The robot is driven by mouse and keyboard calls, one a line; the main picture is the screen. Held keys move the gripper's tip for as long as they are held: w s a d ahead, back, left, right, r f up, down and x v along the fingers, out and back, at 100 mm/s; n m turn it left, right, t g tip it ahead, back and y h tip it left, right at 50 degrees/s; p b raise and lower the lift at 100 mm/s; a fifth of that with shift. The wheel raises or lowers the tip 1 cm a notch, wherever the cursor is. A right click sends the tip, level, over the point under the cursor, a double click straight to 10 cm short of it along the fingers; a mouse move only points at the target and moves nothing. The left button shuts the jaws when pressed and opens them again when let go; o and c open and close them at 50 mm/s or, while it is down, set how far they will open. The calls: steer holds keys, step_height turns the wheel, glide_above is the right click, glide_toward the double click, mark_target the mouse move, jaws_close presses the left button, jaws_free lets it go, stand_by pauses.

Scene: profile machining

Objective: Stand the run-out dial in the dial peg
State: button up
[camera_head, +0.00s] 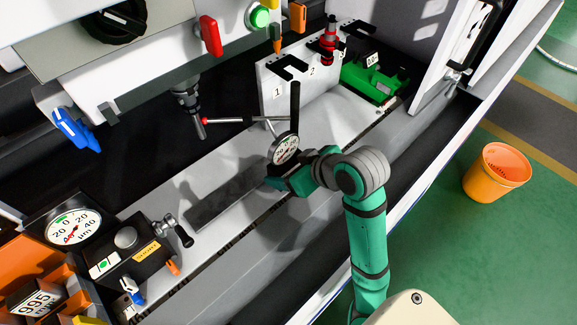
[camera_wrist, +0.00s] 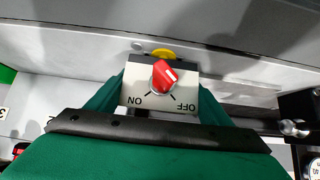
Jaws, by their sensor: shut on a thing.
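The run-out dial (camera_head: 286,148) has a round white face and is at my gripper (camera_head: 277,182) in the head view, above the pale machine bed. A black rod (camera_head: 295,100) stands up beside the face. In the wrist view, my gripper (camera_wrist: 162,95) is shut on a light block (camera_wrist: 135,92) with a red ON/OFF knob (camera_wrist: 165,73), which seems to be the dial's base. The block's underside and any gap below it are hidden. I cannot pick out the dial peg with certainty.
A white rack (camera_head: 270,85) with numbered slots stands behind, holding a red-and-black tool (camera_head: 328,40). A green block (camera_head: 375,80) lies to its right. A spindle (camera_head: 188,100) hangs to the left. Another dial gauge (camera_head: 72,228) stands at lower left. Bare bed (camera_head: 215,165) lies between.

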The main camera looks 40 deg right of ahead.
steer(key=shift+f, duration=0.65)
stand_by(2.4)
steer(key=o, duration=1.9)
steer(key=shift+o, duration=1.3)
steer(key=shift+f, duration=0.1)
steer(key=v, duration=1.1)
